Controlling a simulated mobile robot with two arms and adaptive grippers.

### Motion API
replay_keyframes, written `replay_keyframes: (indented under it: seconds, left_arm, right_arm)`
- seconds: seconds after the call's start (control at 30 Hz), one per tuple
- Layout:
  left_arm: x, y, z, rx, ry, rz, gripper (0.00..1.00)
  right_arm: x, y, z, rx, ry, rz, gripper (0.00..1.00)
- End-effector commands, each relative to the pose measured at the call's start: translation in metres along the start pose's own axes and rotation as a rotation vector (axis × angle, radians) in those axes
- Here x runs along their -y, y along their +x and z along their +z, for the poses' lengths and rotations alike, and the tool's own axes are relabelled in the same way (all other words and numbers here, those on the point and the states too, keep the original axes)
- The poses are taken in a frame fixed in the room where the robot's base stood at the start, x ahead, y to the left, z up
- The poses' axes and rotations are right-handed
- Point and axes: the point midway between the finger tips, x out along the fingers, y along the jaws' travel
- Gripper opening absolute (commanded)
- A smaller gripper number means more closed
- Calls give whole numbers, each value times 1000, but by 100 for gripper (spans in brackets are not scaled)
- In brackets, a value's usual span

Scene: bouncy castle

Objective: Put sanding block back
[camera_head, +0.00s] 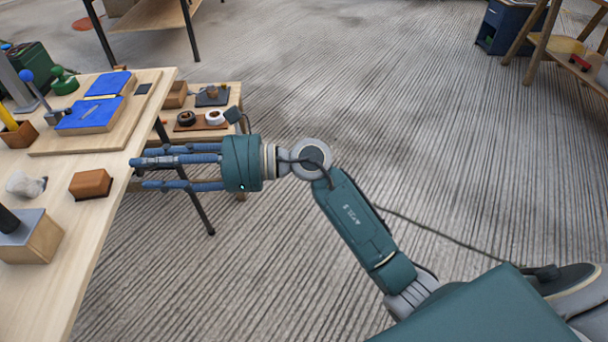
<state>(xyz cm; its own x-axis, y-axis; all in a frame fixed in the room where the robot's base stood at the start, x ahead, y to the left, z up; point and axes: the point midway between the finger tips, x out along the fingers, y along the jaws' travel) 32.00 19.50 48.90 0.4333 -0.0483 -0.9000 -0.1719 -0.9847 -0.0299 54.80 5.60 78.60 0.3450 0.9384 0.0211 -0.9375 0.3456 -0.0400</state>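A small orange-brown block with rounded edges (90,184), which looks like the sanding block, lies on the light wooden worktable (62,275) near its right edge. My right gripper (140,173) reaches in from the right with its fingers pointing left. Its fingers are spread, with nothing visible between them. The fingertips are at the table's edge, to the right of the block and apart from it in the picture. My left gripper is not in view.
A wood block with a grey top and black knob (32,240) and a crumpled white item (25,184) stand nearby. Blue items (90,116) lie on a wooden board (140,112). A low side table (215,90) holds tape rolls. Open floor lies to the right.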

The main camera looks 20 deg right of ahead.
Motion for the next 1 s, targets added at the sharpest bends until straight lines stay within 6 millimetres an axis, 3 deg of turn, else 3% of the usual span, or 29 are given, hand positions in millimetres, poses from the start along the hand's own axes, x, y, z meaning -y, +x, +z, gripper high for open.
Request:
replay_keyframes:
  seconds: [0.17, 0.27, 0.3, 0.4, 0.47, 0.57, 0.63, 0.73, 0.83, 0.87, 1.0]
  left_arm:
    - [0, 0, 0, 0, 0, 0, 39]
    - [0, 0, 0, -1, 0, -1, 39]
    - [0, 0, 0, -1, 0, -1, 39]
    - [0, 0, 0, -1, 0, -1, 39]
    - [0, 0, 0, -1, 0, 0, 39]
    - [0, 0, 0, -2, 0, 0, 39]
    - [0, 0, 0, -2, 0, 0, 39]
    - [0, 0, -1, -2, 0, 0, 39]
    - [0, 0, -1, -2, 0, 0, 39]
    - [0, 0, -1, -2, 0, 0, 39]
    - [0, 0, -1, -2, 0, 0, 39]
  right_arm:
    - [9, -15, 40, 222, 206, -94, 39]
    - [32, -51, 74, 472, 476, -206, 39]
    - [46, -72, 81, 580, 606, -260, 39]
    - [82, -132, 75, 838, 947, -398, 39]
    - [99, -169, 54, 982, 1158, -488, 39]
    - [113, -226, -7, 1200, 1514, -656, 39]
    - [106, -259, -62, 1335, 1764, -791, 39]
    - [67, -293, -147, 1493, 2105, -1023, 39]
    - [5, -309, -215, 1589, 2383, -1277, 39]
    - [-14, -312, -230, -1522, -2322, 1280, 39]
    - [-92, -318, -271, -1274, -2077, 1289, 39]
